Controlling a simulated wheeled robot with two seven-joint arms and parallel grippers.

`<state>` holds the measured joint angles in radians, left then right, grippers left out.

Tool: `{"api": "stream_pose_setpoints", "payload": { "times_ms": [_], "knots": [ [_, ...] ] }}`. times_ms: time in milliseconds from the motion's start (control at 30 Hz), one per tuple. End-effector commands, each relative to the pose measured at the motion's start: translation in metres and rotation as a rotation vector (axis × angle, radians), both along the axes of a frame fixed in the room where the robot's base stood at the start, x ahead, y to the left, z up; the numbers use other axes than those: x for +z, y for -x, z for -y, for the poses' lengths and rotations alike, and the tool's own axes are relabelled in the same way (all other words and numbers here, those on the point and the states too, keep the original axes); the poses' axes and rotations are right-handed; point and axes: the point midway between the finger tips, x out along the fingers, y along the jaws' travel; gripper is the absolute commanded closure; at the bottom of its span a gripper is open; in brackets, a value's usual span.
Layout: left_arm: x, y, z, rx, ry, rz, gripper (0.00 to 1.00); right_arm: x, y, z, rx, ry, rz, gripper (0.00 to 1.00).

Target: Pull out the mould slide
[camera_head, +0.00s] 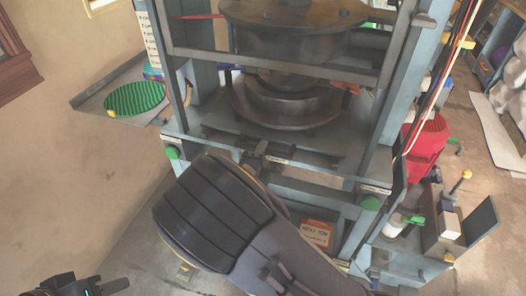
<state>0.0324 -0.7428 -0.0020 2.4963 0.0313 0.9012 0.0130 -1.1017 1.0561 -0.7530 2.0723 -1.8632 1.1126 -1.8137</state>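The press stands in the middle of the head view with a heavy round upper platen (290,38). Below it a round metal mould (290,108) rests on the slide plate (225,125), inside the press frame. A dark front bar with a small label (310,165) runs along the front of the slide. My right arm reaches up from the bottom to this bar. My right gripper is mostly hidden behind its own wrist, and a small dark part at the bar may be a fingertip or the handle. My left gripper (108,287) is at the bottom left corner, partly cut off, away from the press.
A side shelf on the left holds a green ribbed disc (134,98). Green buttons (172,153) (371,203) sit on the front posts. A red container (426,145) and a small bracketed tray (470,225) stand at the right. An orange label box (317,233) sits low in front.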

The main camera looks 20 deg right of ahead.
Motion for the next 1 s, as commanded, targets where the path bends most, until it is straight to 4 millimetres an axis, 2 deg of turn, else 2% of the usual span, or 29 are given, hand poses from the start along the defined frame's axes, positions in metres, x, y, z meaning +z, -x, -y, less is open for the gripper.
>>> {"api": "stream_pose_setpoints", "payload": {
  "times_ms": [133, 367, 567, 1000],
  "knots": [
    [-0.0014, 0.0000, 0.0000, 0.000, 0.000, 0.000, 0.64, -0.0004, -0.0072, 0.0054, 0.000, -0.001, -0.001, 0.78],
    [-0.0012, 0.0000, 0.0000, 0.000, 0.000, 0.000, 0.64, -0.0001, -0.0079, 0.0059, 0.000, -0.001, -0.001, 0.78],
    [-0.0012, 0.0000, 0.0000, 0.000, 0.000, 0.000, 0.64, -0.0002, -0.0078, 0.0058, -0.001, -0.001, 0.000, 1.00],
    [0.0045, 0.0001, 0.0000, 0.000, 0.000, 0.000, 0.64, 0.0011, -0.0058, -0.0003, 0.000, -0.001, -0.002, 1.00]
  ]
}}
